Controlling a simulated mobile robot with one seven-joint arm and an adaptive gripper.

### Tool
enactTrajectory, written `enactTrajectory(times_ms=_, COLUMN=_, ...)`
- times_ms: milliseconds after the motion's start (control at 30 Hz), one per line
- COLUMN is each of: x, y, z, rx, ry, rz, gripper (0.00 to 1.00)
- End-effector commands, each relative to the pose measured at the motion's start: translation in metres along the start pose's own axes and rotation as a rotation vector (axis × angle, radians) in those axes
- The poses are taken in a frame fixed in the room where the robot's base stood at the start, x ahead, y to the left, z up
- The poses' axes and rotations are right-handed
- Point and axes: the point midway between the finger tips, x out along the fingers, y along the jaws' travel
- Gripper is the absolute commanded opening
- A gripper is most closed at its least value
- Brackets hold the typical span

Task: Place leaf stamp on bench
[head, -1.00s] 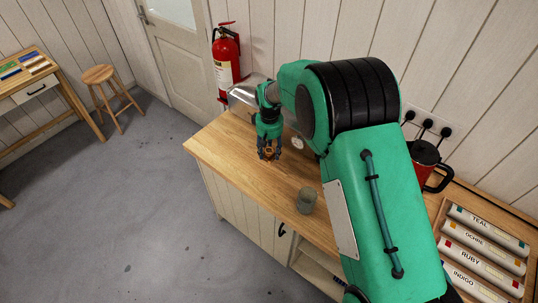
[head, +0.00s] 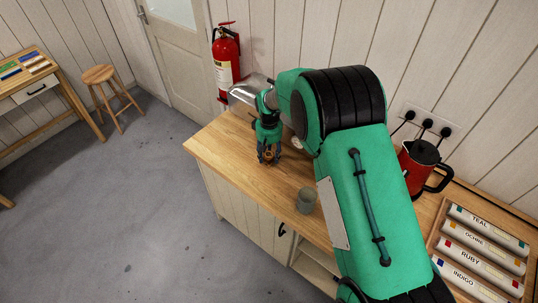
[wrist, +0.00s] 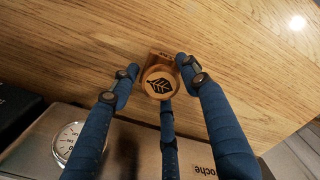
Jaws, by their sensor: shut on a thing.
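The leaf stamp (wrist: 160,84) is a small round wooden piece with a dark leaf mark on its face, seen in the wrist view between the blue fingers. My gripper (head: 268,158) is shut on it, over the left part of the wooden bench (head: 232,160). The fingers reach down close to the bench top. I cannot tell whether the stamp touches the wood. In the head view the stamp is small and mostly hidden by the fingers.
A grey-green cup (head: 306,200) stands near the bench's front edge. A red kettle (head: 417,165) and a tray of labelled rolls (head: 480,258) are to the right. A metal machine with a dial (wrist: 72,140) is close beside my gripper. Bare wood lies left of the gripper.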

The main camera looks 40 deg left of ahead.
Motion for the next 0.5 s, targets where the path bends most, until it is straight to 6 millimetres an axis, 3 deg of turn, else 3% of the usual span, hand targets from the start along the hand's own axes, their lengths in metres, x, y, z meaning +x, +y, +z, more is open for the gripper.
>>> enactTrajectory(times_ms=367, x=0.0027, y=0.0001, z=-0.0002, rx=0.0, ry=0.0, rz=0.0, gripper=0.2)
enactTrajectory(times_ms=400, x=0.0024, y=0.0001, z=-0.0003, rx=0.0, ry=0.0, rz=0.0, gripper=0.52)
enactTrajectory(times_ms=467, x=0.0022, y=0.0, z=-0.0002, rx=0.0, ry=0.0, rz=0.0, gripper=0.64)
enactTrajectory(times_ms=500, x=0.0022, y=0.0, z=-0.0002, rx=0.0, ry=0.0, rz=0.0, gripper=0.65)
